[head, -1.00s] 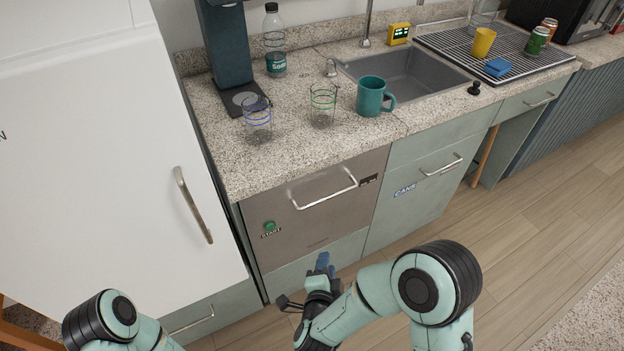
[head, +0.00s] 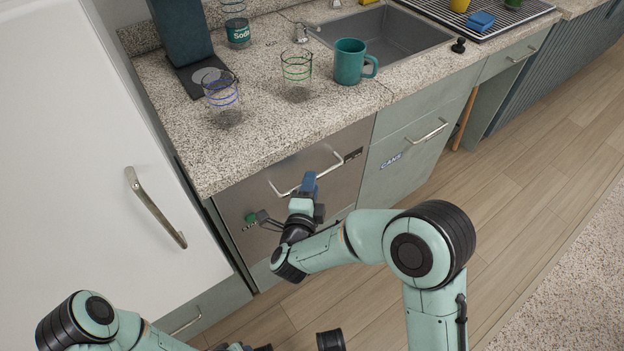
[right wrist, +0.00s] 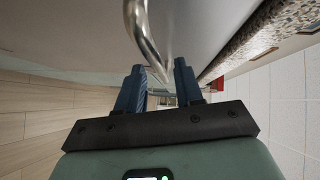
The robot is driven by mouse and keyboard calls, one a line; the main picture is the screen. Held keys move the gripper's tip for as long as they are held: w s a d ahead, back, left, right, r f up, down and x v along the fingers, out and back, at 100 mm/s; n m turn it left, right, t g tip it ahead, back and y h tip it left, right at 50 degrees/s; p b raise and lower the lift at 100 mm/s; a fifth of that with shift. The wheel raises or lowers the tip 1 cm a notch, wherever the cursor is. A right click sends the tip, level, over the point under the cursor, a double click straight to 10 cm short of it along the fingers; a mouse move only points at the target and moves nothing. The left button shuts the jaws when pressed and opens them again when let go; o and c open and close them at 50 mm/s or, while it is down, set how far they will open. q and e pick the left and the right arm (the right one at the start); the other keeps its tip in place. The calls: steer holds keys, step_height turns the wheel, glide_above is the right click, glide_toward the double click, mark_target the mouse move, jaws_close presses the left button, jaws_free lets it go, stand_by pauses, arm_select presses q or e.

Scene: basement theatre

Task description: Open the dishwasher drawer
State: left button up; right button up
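The dishwasher drawer (head: 345,187) is a brushed steel front under the counter, with a green START button (head: 251,218) at its left. It looks shut. Its bar handle (head: 328,170) runs across the upper front. My right gripper (head: 309,181) is at the handle's left half, its blue fingers overlapping the bar in the head view. In the right wrist view the two fingers (right wrist: 159,72) are apart, and the curved handle (right wrist: 144,32) comes down toward the gap between them. I cannot tell whether they touch it. My left arm is at the bottom left; its gripper's fingers cannot be made out.
On the counter stand a teal mug (head: 349,62), a green-ringed glass (head: 297,70) and a blue-ringed glass (head: 222,98). A drawer labelled CANS (head: 402,165) is to the right. A white door (head: 75,190) with a handle is at left. Floor at right is clear.

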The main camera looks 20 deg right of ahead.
steer(key=shift+x, duration=1.35)
jaws_close()
steer(key=shift+s, duration=0.1)
